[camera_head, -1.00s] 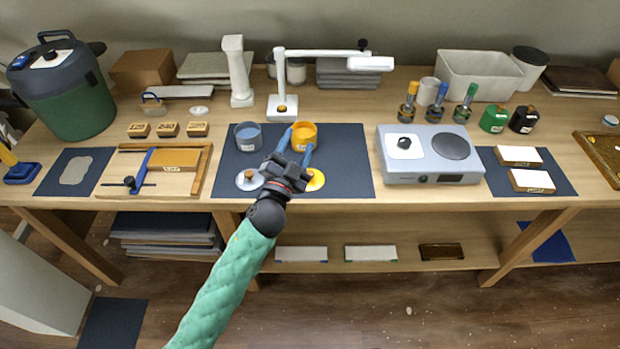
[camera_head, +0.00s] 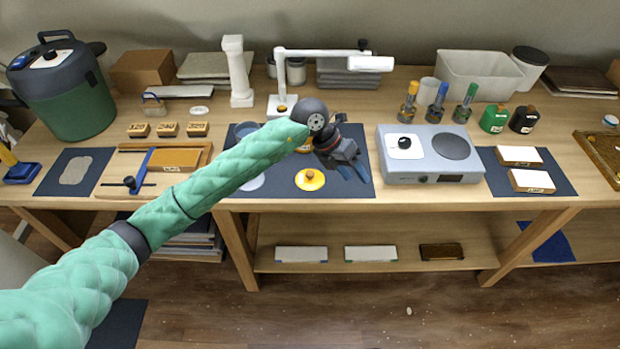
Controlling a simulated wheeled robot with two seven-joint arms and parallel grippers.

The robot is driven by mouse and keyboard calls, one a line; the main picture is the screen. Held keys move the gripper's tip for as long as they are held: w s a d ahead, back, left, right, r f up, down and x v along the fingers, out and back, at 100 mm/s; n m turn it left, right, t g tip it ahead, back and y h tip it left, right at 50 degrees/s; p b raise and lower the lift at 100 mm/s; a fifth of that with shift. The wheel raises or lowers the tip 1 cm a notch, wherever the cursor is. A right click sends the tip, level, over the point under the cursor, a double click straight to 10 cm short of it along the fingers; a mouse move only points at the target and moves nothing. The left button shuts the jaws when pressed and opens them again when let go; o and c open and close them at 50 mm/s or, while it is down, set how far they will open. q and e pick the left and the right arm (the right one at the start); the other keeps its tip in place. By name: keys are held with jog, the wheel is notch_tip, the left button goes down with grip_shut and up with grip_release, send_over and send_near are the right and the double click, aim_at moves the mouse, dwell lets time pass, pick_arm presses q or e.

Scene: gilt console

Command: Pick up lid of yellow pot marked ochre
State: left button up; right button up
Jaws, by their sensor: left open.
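The yellow lid (camera_head: 310,180) with a small orange-brown knob lies flat on the dark mat (camera_head: 290,190), near its front edge. The yellow pot is mostly hidden behind my left arm; a bit of its orange side (camera_head: 303,148) shows. My left gripper (camera_head: 362,176) is open and empty, to the right of the lid and apart from it, its blue fingers pointing down and right over the mat's right part. The blue-grey pot (camera_head: 243,130) and a pale lid (camera_head: 252,183) are partly covered by my left arm. My right gripper does not show.
A grey hot plate (camera_head: 430,178) stands just right of the mat. A white lamp (camera_head: 282,105) with a long arm stands behind it. A wooden frame with a blue-handled tool (camera_head: 147,165) lies left. The mat's front strip is clear around the yellow lid.

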aim_at(310, 173)
pick_arm(q)
jog(key=w+a+y, duration=0.2)
jog(key=a, duration=0.1)
jog(key=w+a+t+y, duration=0.1)
jog(key=w+a+y, duration=0.1)
jog(key=a, duration=0.1)
jog(key=w+a+y, duration=0.2)
jog(key=a, duration=0.2)
jog(key=shift+w+a+n+t+y, duration=0.1)
jog(key=shift+w+n+t+y, duration=0.25)
jog(key=shift+n+t+y, duration=0.05)
jog(key=shift+a+f, duration=0.15)
jog(key=shift+f, duration=0.15)
jog(key=shift+w+f+p, duration=0.1)
jog(key=shift+f+p, duration=0.2)
jog(key=shift+p, duration=0.15)
jog(key=shift+f, duration=0.7)
jog(key=f+p, duration=0.3)
jog(key=shift+w+a+f, duration=0.2)
jog(key=shift+w, duration=0.1)
jog(key=shift+f+p, duration=0.4)
jog(key=shift+f, duration=0.45)
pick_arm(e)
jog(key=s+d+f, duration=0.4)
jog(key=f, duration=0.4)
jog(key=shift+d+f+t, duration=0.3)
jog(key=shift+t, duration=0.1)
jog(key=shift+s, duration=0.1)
